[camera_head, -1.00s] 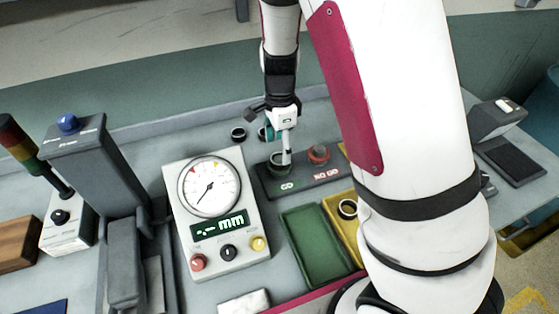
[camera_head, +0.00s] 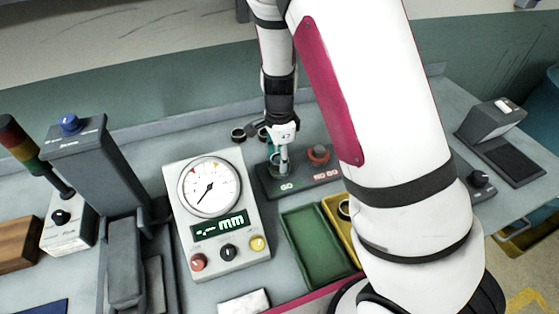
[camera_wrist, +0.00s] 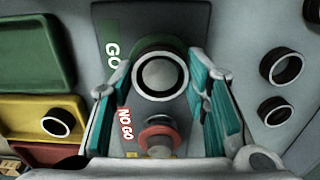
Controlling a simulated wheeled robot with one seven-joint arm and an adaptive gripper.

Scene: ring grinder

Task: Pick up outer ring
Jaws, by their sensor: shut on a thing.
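An outer ring (camera_wrist: 162,75), dark outside with a bright inner edge, sits at the GO end of the dark gauge block (camera_wrist: 187,18) in the wrist view. My gripper (camera_wrist: 160,72) has its teal fingers on either side of this ring and is shut on it. In the head view my gripper (camera_head: 278,160) points down over the GO end of the gauge block (camera_head: 302,189). There the fingers mostly hide the ring. I cannot tell whether the ring is lifted off its seat.
The red NO GO gauge (camera_head: 318,154) stands beside my gripper. Two dark rings (camera_wrist: 281,67) (camera_wrist: 275,110) lie on the table nearby. The green tray (camera_head: 315,245) is empty; the yellow tray (camera_wrist: 22,108) holds a ring. The dial gauge box (camera_head: 225,240) stands left.

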